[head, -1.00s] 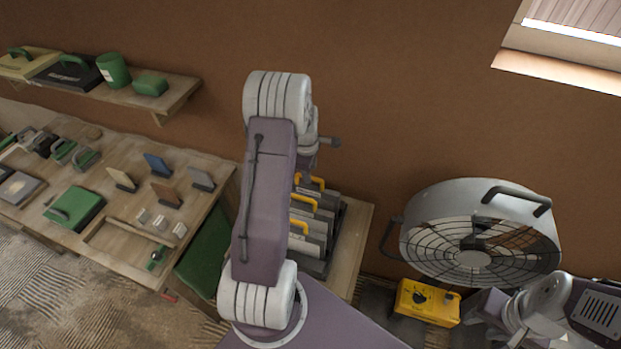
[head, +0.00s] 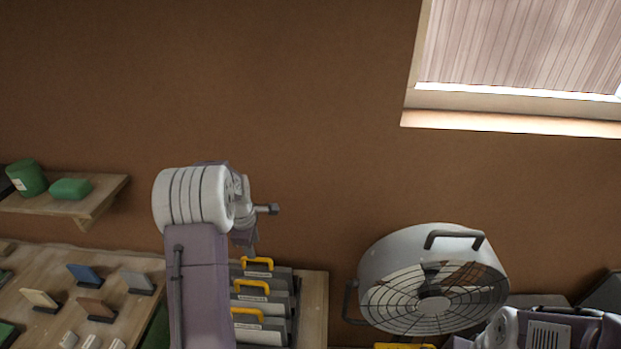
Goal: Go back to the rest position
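My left arm rises from the bottom edge, left of the middle, with its pale ringed wrist joint in front of the brown wall. My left gripper (head: 246,240) is beyond that wrist, small and mostly hidden behind it. It appears above and in front of the yellow-handled holders in the picture. I cannot see whether its fingers are open or shut, and no held object shows. Part of my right arm shows at the bottom right corner, below the fan. My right gripper is not visible.
A drum fan (head: 433,285) stands right of the middle. Yellow-handled holders (head: 262,300) stand on a wooden surface (head: 314,305) behind my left arm. A workbench (head: 60,265) with small blocks and a wall shelf (head: 105,192) are at left. A window (head: 520,50) is upper right; the wall between is bare.

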